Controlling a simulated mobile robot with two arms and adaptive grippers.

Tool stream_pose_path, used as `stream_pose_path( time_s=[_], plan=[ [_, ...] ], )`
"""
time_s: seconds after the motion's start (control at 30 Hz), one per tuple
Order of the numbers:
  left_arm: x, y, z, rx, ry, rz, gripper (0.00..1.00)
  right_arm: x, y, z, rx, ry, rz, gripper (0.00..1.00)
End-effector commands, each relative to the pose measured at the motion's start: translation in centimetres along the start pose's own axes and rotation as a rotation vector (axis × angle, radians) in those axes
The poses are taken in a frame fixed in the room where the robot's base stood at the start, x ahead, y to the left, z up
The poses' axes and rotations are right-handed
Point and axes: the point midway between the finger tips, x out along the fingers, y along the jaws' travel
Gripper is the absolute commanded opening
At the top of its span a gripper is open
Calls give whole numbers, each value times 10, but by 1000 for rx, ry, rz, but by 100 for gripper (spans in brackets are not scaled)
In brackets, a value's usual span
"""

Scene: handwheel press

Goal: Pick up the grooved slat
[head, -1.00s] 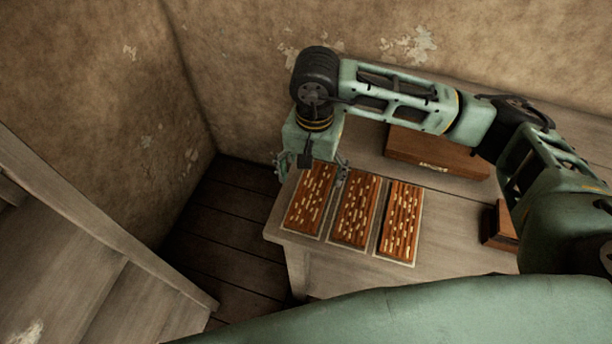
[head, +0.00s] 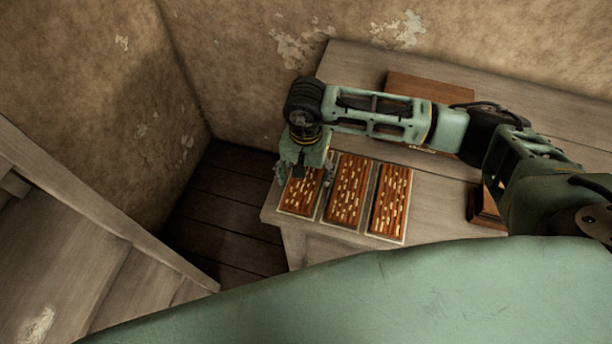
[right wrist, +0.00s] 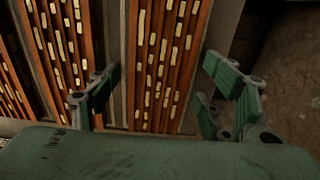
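Three reddish-brown slats with lengthwise grooves and pale inlaid pieces lie side by side on pale mats: a left slat (head: 299,197), a middle slat (head: 347,190) and a right slat (head: 390,202). I cannot tell which one the task names. My right gripper (head: 305,179) is over the far part of the left slat and hides some of it. In the right wrist view, my right gripper (right wrist: 163,72) is open, with its fingers apart on either side of the left slat (right wrist: 162,60). Contact cannot be made out. My left gripper is not in view.
The slats lie near the left end of a grey wooden table (head: 450,210). A brown wooden box (head: 430,88) stands at the back, partly behind my right arm, and a smaller brown block (head: 484,208) is at the right. Dark floor (head: 225,205) lies left of the table.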

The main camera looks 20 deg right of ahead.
Motion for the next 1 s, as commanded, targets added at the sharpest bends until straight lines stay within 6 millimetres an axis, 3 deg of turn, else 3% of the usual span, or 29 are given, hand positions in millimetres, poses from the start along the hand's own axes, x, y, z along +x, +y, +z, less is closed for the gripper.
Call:
stream_pose_path(
  time_s=[0.23,0.47,0.77,1.0],
  plan=[
    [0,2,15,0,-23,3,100,0,0,0,0,0,0,47],
    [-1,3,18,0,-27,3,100,-1,0,0,0,1,-1,28],
    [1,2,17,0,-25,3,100,-3,0,-1,0,2,-2,28],
    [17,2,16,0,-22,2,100,-29,-2,-2,-1,5,-6,28]
  ],
)
